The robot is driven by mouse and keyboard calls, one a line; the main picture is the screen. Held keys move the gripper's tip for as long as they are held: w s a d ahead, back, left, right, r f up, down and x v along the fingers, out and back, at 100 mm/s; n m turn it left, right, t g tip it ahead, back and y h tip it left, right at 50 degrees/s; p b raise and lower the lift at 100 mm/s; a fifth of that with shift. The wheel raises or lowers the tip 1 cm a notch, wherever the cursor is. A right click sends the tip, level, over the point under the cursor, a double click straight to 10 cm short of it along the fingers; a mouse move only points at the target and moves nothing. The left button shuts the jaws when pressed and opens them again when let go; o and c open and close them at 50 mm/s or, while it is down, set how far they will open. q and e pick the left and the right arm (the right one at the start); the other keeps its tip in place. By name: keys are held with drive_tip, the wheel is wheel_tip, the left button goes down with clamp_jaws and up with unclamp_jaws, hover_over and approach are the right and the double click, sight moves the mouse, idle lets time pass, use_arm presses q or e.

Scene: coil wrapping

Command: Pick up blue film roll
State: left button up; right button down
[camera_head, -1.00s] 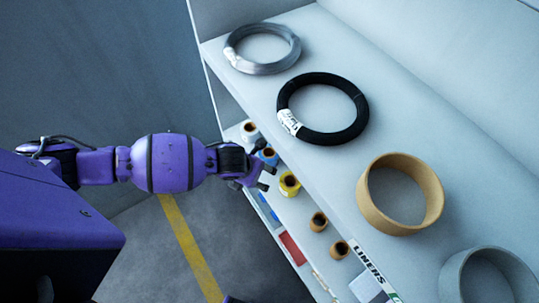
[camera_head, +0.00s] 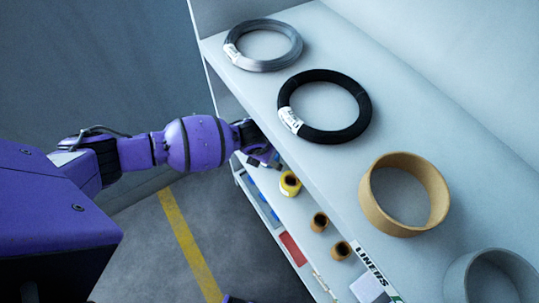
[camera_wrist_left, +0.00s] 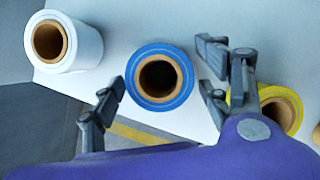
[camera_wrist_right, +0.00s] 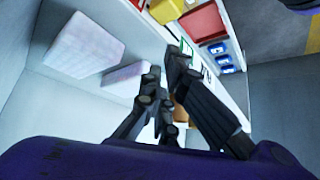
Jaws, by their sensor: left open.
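The blue film roll (camera_wrist_left: 160,77) faces the left wrist view end-on, with a brown core. My left gripper (camera_wrist_left: 165,88) is open, its fingers to the left and right of the roll. I see no firm contact with it. In the head view my left gripper (camera_head: 262,156) reaches over the lower shelf and mostly hides the blue roll. My right gripper (camera_wrist_right: 164,68) shows only in the right wrist view. Its fingertips look close together, and I cannot tell whether they touch.
A white roll (camera_wrist_left: 62,42) and a yellow roll (camera_wrist_left: 278,108) flank the blue one. Brown rolls (camera_head: 319,222) stand farther along the lower shelf. The upper shelf (camera_head: 335,170) overhangs, carrying a black coil (camera_head: 362,105), a grey coil (camera_head: 290,56) and a tan ring (camera_head: 440,205).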

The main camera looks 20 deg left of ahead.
use_arm(q)
drive_tip(key=c, duration=1.3)
drive_tip(key=shift+r, duration=0.1)
